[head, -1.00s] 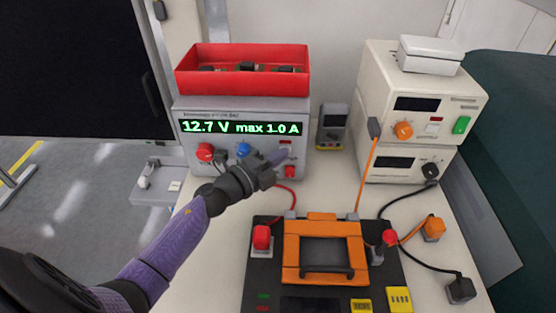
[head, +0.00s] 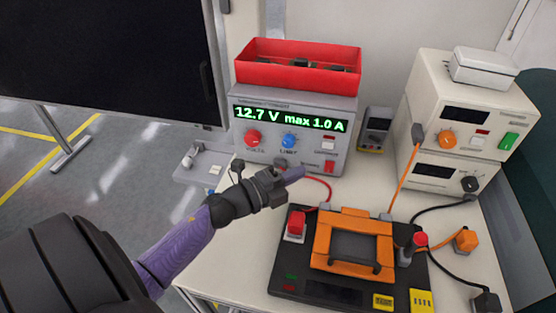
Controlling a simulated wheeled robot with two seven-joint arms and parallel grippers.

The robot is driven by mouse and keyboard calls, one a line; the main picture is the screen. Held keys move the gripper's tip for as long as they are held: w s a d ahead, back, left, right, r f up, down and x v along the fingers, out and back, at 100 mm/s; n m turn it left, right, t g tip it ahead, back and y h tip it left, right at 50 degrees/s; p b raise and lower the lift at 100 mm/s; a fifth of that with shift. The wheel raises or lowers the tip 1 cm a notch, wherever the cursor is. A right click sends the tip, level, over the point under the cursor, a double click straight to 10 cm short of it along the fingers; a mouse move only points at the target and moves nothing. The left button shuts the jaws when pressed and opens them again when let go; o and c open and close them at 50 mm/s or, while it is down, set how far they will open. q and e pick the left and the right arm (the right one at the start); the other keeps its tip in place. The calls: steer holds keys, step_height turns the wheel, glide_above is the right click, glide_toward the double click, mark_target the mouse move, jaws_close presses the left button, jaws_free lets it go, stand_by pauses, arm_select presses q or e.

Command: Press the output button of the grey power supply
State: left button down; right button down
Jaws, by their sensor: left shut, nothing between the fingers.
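The grey power supply (head: 240,140) stands at the back of the white bench. Its lit green display (head: 291,118) reads 12.7 V max 1.0 A. Below are a red knob (head: 252,139), a blue knob (head: 289,141), a pale button (head: 328,145) under a small red mark, and a red button (head: 330,167) at lower right. Their small labels are too blurred to read surely. My left gripper (head: 292,175) is shut and empty, in front of the panel's lower edge. Its tip points right, left of the red button and apart from it. My right gripper is not in view.
A red bin (head: 297,76) sits on the supply. An orange-framed black fixture (head: 350,275) lies in front, with a red button (head: 296,224). A handheld meter (head: 374,130) and stacked cream instruments (head: 433,135) stand right. Cables cross the bench.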

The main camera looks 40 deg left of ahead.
arm_select(q)
steer(key=v, duration=0.4)
stand_by(0.5)
step_height(320, 180, up, 7)
steer(key=p, duration=0.7)
